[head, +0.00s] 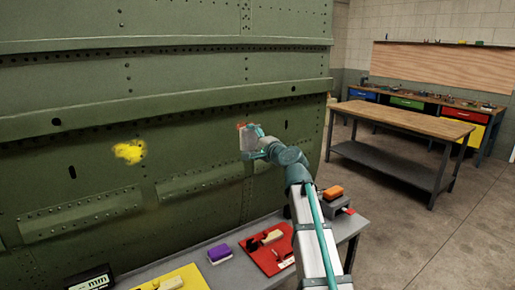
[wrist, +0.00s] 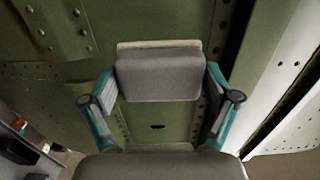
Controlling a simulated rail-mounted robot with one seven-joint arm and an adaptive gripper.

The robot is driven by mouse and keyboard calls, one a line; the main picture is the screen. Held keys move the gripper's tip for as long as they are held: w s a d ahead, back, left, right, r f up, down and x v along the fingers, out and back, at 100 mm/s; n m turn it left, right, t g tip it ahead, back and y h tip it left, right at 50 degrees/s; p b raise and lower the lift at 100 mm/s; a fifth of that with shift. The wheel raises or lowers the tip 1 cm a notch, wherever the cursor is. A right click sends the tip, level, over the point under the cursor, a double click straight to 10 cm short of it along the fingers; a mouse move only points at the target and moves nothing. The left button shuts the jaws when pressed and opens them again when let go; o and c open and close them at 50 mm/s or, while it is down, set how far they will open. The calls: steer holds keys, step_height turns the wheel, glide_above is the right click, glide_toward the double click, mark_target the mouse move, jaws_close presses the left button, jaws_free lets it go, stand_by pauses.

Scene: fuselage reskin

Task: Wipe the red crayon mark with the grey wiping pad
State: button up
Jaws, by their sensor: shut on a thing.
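My gripper (wrist: 158,88) is shut on the grey wiping pad (wrist: 158,76), with one teal finger at each side of it. In the head view my gripper (head: 258,143) holds the pad (head: 247,139) up at the green fuselage panel (head: 190,140). A small patch of orange-red (head: 241,125) shows at the pad's upper left edge. It looks like part of the red crayon mark, with the rest hidden behind the pad. I cannot tell whether the pad touches the panel.
A yellow patch (head: 130,151) is on the panel to the left. A grey bench (head: 235,274) below holds a red tray (head: 254,259), a purple-topped block (head: 219,253), a yellow mat (head: 190,278) and an orange block (head: 332,193). A wooden-topped table (head: 405,118) stands back right.

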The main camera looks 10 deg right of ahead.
mark_target(236, 130)
steer(key=shift+w+r, duration=0.15)
steer(key=shift+w, duration=0.05)
steer(key=shift+x, duration=2.8)
steer(key=shift+x, duration=0.95)
steer(key=shift+d, duration=0.1)
steer(key=shift+w+d+b, duration=0.65)
steer(key=shift+d+b, duration=0.25)
steer(key=shift+d, duration=0.75)
steer(key=shift+w+d+b, duration=0.65)
steer(key=shift+d+b, duration=0.25)
steer(key=shift+d, duration=0.7)
steer(key=shift+w+d+b, duration=0.65)
steer(key=shift+d+b, duration=0.25)
steer(key=shift+d, duration=0.75)
steer(key=shift+s, duration=0.1)
steer(key=shift+s+a+p, duration=0.5)
steer(key=shift+s+a, duration=0.15)
steer(key=shift+a, duration=1)
steer(key=shift+s+a+p, duration=0.55)
steer(key=shift+s+a, duration=0.05)
steer(key=shift+a, duration=1.1)
steer(key=shift+s+a+p, duration=0.5)
steer(key=shift+s+a, duration=0.15)
steer(key=shift+a, duration=1)
steer(key=shift+w+d, duration=0.1)
